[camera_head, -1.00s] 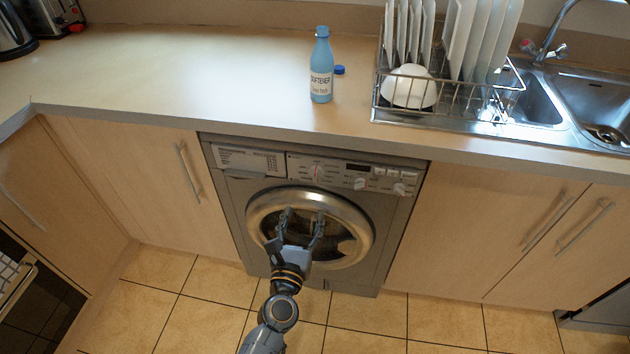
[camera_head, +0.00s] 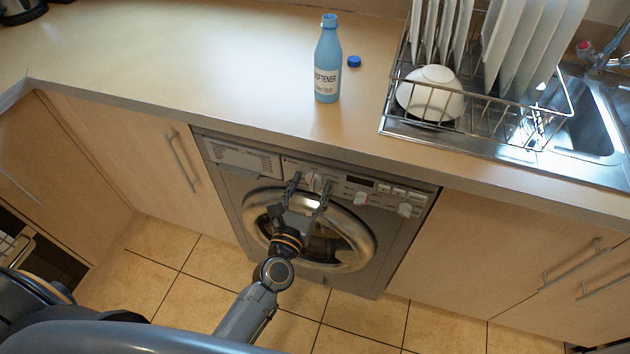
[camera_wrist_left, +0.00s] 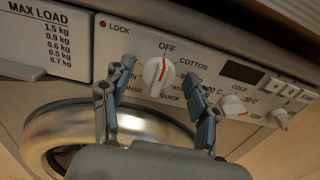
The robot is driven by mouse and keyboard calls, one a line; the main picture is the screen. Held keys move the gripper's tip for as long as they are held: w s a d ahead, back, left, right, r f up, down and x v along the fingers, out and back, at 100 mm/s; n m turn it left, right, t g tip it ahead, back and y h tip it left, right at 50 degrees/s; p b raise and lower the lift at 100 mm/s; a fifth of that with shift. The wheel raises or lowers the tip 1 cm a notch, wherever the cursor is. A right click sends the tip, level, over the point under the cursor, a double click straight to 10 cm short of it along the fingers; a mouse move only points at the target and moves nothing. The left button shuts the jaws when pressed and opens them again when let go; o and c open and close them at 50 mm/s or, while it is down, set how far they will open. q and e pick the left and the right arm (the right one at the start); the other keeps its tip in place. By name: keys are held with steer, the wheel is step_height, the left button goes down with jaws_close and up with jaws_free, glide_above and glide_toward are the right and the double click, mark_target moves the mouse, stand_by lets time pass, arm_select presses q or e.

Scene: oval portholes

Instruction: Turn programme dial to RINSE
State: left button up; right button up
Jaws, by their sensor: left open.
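The programme dial (camera_wrist_left: 158,74) is a white knob on the washing machine's panel; it also shows in the head view (camera_head: 314,181). Its red line points up toward OFF. COTTON and QUICK can be read around it; a label at lower left, partly hidden by a finger, shows "NSE". My left gripper (camera_head: 311,188) is open in front of the panel. In the left wrist view its fingers (camera_wrist_left: 159,73) stand either side of the dial; I cannot tell whether they touch it. My right gripper is not in view.
Smaller knobs (camera_wrist_left: 234,106) sit right of the dial. The round door (camera_head: 352,256) is below the panel. The worktop edge (camera_head: 270,128) overhangs above. A softener bottle (camera_head: 327,65), blue cap (camera_head: 354,61) and dish rack (camera_head: 470,125) stand on top.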

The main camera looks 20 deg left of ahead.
arm_select(q)
steer(key=shift+s, duration=0.1)
steer(key=c, duration=1.1)
steer(key=shift+c, duration=0.2)
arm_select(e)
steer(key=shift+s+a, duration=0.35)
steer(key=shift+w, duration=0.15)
